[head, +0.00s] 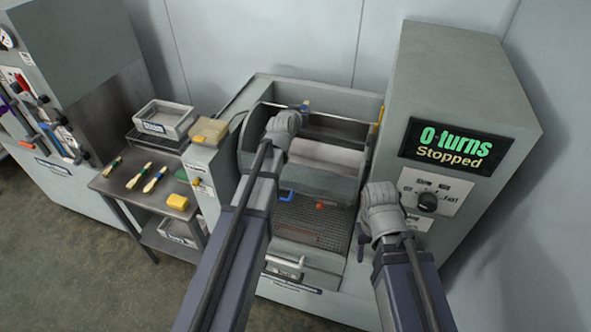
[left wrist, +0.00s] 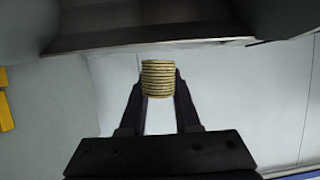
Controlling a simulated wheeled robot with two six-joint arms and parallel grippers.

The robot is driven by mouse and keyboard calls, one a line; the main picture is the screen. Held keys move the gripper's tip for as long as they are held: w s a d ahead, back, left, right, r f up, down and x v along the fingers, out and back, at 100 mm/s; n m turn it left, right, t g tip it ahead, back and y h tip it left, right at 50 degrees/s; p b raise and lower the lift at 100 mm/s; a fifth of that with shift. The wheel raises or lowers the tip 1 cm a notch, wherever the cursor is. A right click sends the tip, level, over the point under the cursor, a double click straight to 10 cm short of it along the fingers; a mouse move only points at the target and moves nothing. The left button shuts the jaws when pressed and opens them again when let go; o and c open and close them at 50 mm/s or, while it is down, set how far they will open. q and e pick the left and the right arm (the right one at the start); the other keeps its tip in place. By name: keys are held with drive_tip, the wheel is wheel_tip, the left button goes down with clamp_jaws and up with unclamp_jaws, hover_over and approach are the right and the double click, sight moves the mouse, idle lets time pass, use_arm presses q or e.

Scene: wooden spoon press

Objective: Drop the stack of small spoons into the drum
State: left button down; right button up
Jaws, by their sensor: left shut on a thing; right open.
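The drum (head: 318,182) sits in the middle machine in the head view, its pale opening facing up. My left gripper (left wrist: 158,88) is shut on the stack of small spoons (left wrist: 157,78), a ribbed tan block between the two dark fingers in the left wrist view. In the head view my left wrist hangs over the drum's upper left part and largely hides the fingers and the stack. A dark metal edge (left wrist: 150,43) lies just beyond the stack in the left wrist view. My right gripper (head: 361,240) is open at the machine's right front, apart from the drum.
A control tower (head: 455,235) with a display reading "0 turns Stopped" (head: 458,143) stands right of the drum. A perforated tray (head: 310,225) lies before it.

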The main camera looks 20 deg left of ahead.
use_arm(q)
wheel_tip(320, 180, down, 3)
drive_tip(key=shift+r+b, duration=0.2)
drive_tip(key=shift+b, duration=0.6)
use_arm(e)
wheel_tip(320, 180, down, 2)
drive_tip(key=shift+f, duration=0.2)
use_arm(q)
drive_tip(key=shift+r, duration=0.1)
drive_tip(key=c, duration=0.5)
unclamp_jaws()
drive_tip(key=shift+c, duration=0.2)
drive_tip(key=p+v, duration=0.3)
drive_tip(key=v, duration=0.4)
drive_tip(key=shift+s+r, duration=0.2)
drive_tip(key=shift+s, duration=0.15)
use_arm(e)
wheel_tip(320, 180, up, 3)
